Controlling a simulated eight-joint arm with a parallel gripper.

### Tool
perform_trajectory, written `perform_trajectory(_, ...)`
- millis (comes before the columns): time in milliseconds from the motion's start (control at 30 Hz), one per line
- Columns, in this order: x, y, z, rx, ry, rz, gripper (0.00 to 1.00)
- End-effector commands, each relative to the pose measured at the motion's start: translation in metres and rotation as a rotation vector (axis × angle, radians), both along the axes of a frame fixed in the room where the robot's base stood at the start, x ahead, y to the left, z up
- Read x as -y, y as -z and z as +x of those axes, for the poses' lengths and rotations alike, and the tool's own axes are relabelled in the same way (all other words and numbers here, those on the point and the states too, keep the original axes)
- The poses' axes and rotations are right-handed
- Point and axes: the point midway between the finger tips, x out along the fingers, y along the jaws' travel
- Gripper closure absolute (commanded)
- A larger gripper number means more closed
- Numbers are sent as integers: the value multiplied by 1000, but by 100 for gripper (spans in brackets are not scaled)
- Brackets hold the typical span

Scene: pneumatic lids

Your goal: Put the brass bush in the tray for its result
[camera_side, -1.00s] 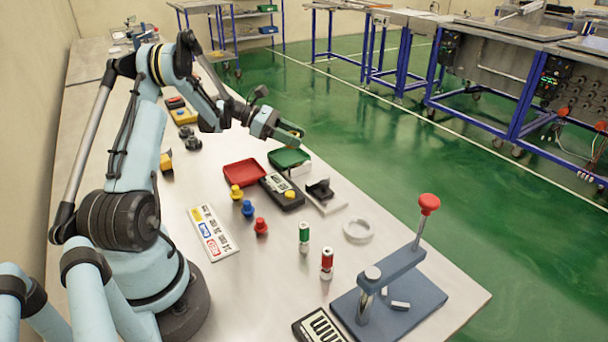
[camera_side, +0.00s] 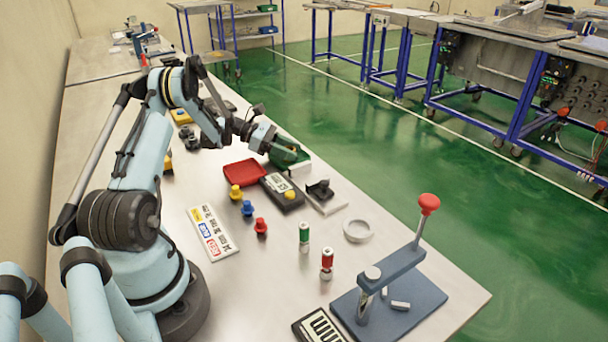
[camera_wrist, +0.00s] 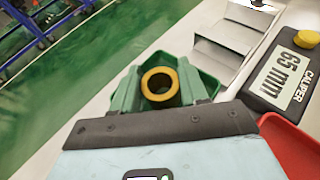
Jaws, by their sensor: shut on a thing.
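The brass bush (camera_wrist: 147,84), a yellow ring with a dark bore, sits between the green fingers of my gripper (camera_wrist: 161,88) in the wrist view. My gripper is shut on it. In the side view my gripper (camera_side: 292,153) is low at the green tray (camera_side: 279,164), overlapping it; the bush cannot be made out there. Whether the bush touches the tray floor cannot be told. The red tray (camera_side: 243,173) stands just left of the green one and looks empty; its edge shows in the wrist view (camera_wrist: 290,145).
A caliper display (camera_wrist: 286,75) reading 65 mm, with a yellow button, lies near both trays. A black block on a plate (camera_side: 320,190), coloured knobs (camera_side: 248,209), red and green cylinders, a white ring (camera_side: 358,230) and a blue lever press (camera_side: 408,290) stand nearer the camera.

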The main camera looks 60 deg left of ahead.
Motion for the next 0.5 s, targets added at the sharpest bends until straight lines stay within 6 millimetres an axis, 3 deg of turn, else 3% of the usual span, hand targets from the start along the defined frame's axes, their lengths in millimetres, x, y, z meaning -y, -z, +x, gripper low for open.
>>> perform_trajectory(100,0,1,0,0,0,0,46)
perform_trajectory(500,-5,-5,-5,0,-1,0,46)
